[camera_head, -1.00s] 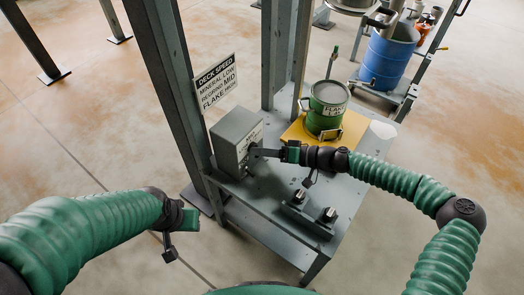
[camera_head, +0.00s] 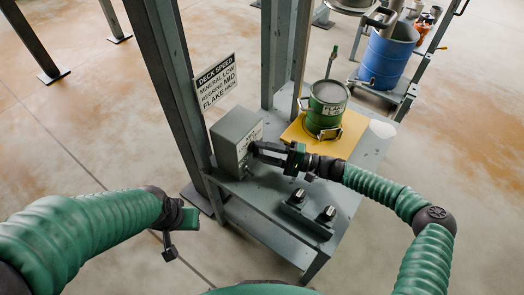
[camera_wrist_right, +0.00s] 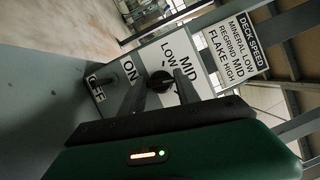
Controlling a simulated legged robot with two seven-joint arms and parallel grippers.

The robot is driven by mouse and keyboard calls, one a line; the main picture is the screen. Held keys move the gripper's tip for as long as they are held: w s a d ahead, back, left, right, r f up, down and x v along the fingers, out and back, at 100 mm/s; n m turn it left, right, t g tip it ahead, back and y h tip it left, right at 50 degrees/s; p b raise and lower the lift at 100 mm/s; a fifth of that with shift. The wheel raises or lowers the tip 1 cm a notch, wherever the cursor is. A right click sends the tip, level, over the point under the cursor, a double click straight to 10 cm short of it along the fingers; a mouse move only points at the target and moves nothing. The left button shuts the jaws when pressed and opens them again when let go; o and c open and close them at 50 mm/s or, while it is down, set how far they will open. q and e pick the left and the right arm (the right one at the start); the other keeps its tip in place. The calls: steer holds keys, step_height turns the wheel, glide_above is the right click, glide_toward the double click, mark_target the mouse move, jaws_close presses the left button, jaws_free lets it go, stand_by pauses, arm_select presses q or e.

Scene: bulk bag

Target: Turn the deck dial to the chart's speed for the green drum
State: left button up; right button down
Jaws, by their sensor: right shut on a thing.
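The deck dial (camera_wrist_right: 160,82) is a black knob on a grey control box (camera_head: 229,141), with LOW and MID printed beside it in the right wrist view. My right gripper (camera_head: 256,149) is at the box face, shut on the dial. The fingers partly hide the face, so the dial's exact setting is unclear. The chart (camera_head: 216,82) reads mineral low, regrind mid, flake high; it also shows in the right wrist view (camera_wrist_right: 238,48). My left gripper (camera_head: 190,217) hangs away from the box.
ON and OFF labels (camera_wrist_right: 98,88) are on the box beside the dial. A low unit with two knobs (camera_head: 308,215) sits at the table's front. Steel posts (camera_head: 172,90) rise behind the box. A blue drum (camera_head: 388,58) stands at the back right.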

steer(key=shift+d+f+m+t+y+p, duration=0.25)
steer(key=shift+m+t, duration=0.45)
steer(key=shift+m, duration=1.15)
steer(key=shift+a+f+m+t+y+p, duration=0.1)
steer(key=shift+a+m+t+y+p, duration=0.4)
steer(key=shift+m, duration=1.3)
steer(key=shift+d+f+m+t+h+p, duration=0.15)
steer(key=shift+d+m+t, duration=0.2)
steer(key=shift+m+t, duration=1.05)
steer(key=shift+m+g, duration=0.3)
steer(key=shift+m, duration=0.35)
steer(key=shift+s, duration=0.1)
steer(key=c, duration=1)
jaws_free()
steer(key=shift+o, duration=0.6)
steer(key=shift+r, duration=0.15)
